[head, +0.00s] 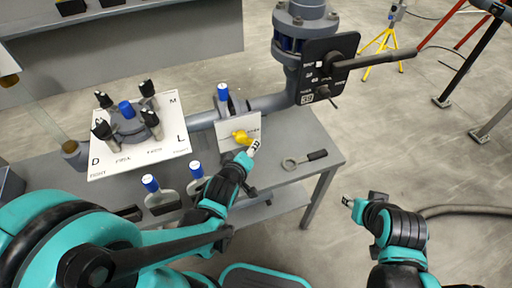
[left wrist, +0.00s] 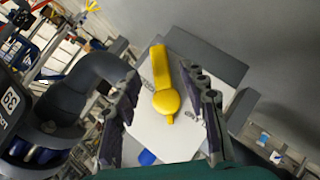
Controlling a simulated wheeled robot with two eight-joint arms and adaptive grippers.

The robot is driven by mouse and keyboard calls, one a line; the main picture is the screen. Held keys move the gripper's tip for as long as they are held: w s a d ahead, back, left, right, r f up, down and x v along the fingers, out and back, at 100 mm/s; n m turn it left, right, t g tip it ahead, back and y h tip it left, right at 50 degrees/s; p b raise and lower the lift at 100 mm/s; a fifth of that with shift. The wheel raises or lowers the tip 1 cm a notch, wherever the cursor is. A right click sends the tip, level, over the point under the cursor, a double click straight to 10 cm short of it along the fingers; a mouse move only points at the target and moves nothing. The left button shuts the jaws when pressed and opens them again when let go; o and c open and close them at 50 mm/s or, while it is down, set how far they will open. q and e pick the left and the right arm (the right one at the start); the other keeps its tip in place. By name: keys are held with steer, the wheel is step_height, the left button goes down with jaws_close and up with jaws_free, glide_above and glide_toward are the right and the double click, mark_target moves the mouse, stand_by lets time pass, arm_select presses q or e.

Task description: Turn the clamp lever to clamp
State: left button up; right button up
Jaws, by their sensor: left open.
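The yellow clamp lever (head: 241,137) sits on a small white plate (head: 226,131) with dark lettering near the middle of the bench. In the left wrist view the lever (left wrist: 166,100) shows as a round hub with a flat arm pointing up and slightly left. My left gripper (head: 254,147) is at the lever's right side in the head view. In the left wrist view its two dark fingers (left wrist: 164,84) are open, one on each side of the lever, with gaps showing. My right gripper (head: 349,202) is over the floor to the right, away from the bench; its jaws are too small to read.
A white board (head: 140,160) with black knobs and a blue cap lies left on the bench (head: 318,140). A column with a black panel (head: 325,68) and a long black handle (head: 375,60) stands behind. A ring-ended tool (head: 304,159) lies on the bench at right.

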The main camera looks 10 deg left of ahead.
arm_select(q)
steer(key=b+x, duration=0.2)
steer(key=x, duration=0.2)
steer(key=shift+w+f, duration=0.25)
steer(key=shift+f, duration=0.05)
steer(key=shift+w+f, duration=0.25)
steer(key=shift+w, duration=0.4)
jaws_close()
